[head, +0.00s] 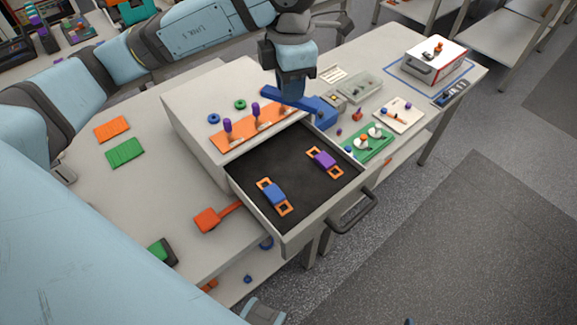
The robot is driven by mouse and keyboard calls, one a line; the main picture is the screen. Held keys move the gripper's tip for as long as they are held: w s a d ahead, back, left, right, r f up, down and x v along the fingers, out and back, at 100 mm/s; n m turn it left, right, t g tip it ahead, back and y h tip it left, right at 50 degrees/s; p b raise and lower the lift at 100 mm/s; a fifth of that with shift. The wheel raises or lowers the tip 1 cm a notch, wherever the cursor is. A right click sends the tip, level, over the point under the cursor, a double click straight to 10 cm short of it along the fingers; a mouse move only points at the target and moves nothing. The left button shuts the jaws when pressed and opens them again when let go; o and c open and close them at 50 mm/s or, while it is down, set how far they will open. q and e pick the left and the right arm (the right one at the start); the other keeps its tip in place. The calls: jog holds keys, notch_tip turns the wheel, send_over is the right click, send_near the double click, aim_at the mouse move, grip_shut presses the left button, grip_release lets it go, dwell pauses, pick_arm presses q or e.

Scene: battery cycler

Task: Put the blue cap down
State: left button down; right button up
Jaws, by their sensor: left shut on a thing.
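My left gripper (292,98) hangs above the back edge of the open drawer, at the right end of an orange strip. It is shut on the blue cap, which is mostly hidden; a dark blue bar (272,94) shows at the gripper's lower end, and I cannot tell how much of it is the cap. The orange strip (236,138) lies on top of the grey cabinet (188,108) and carries purple-topped posts (227,125). Whether the cap touches anything below is hidden.
The open drawer (308,204) holds a blue block (273,193) and a purple block (325,161) in orange holders. A blue box (321,112) and a green board (367,146) stand at right.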

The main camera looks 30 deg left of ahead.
pick_arm(q)
jog(key=n, duration=0.3)
jog(key=shift+s+r+n, duration=0.3)
jog(key=shift+n, duration=0.1)
jog(key=shift+f, duration=0.2)
jog(key=b, duration=0.1)
send_over(288, 168)
jog(key=shift+n, duration=0.3)
notch_tip(288, 168, down, 14)
jog(key=shift+s+f, duration=0.1)
jog(key=shift+f, duration=2.7)
jog(key=shift+f, duration=0.15)
jog(key=c, duration=1.1)
grip_release()
jog(key=shift+o, duration=0.2)
